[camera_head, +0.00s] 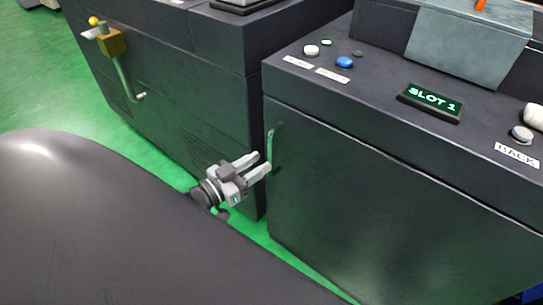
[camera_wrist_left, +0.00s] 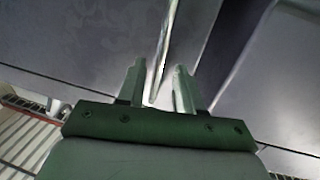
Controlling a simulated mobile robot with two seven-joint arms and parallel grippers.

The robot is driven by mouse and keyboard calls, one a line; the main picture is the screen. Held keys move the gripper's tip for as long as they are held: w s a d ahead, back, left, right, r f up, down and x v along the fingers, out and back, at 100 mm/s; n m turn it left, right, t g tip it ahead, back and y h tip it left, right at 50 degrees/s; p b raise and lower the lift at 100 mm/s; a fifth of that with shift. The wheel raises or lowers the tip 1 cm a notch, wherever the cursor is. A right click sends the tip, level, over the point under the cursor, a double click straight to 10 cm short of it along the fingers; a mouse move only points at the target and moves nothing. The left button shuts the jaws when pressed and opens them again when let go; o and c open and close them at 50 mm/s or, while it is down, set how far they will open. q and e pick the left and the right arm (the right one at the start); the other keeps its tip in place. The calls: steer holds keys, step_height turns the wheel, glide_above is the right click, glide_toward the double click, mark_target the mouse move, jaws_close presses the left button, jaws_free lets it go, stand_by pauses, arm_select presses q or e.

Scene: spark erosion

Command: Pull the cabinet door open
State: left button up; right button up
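The cabinet door (camera_head: 365,215) is the dark front panel under the control top, and it looks shut. Its upright metal handle (camera_head: 271,146) is a thin bar near the door's left edge. My left gripper (camera_head: 262,162) is at the lower part of the handle, its fingers pointing at the door. In the left wrist view the gripper (camera_wrist_left: 160,75) has its two fingers apart. The handle (camera_wrist_left: 165,45) runs down between them, with gaps on both sides. My right gripper is in neither view.
The control top carries a blue button (camera_head: 344,62), a "SLOT 1" display (camera_head: 430,103) and a grey "BACK" button (camera_head: 521,133). A second dark cabinet (camera_head: 200,105) with a brass-coloured lever fitting (camera_head: 112,42) stands at the left. Green floor (camera_head: 40,95) shows at far left.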

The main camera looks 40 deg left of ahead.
mark_target(270, 174)
arm_select(q)
steer(key=shift+b+x, duration=0.35)
steer(key=shift+x, duration=2)
jaws_close()
